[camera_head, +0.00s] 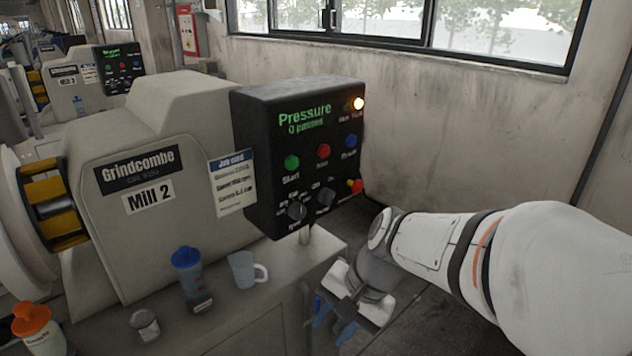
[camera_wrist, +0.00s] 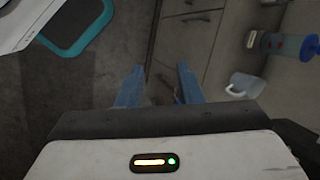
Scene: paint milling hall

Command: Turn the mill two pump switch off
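The mill two control box (camera_head: 262,150) is black and stands on the mill marked "Mill 2" (camera_head: 150,197). Its green display reads "Pressure" with a 0 below. Two dark rotary switches, a left one (camera_head: 296,211) and a right one (camera_head: 326,196), sit low on its face. Their labels are too small to read surely, so I cannot tell which is the pump switch or how it is set. My gripper (camera_head: 334,321) hangs below and right of the box, apart from it. In the wrist view my gripper (camera_wrist: 159,86) has its blue fingers apart with nothing between them.
Above the switches are green (camera_head: 292,162), red (camera_head: 323,151) and blue (camera_head: 351,141) buttons. A mug (camera_head: 243,269) and blue-capped bottle (camera_head: 188,275) stand on the ledge below.

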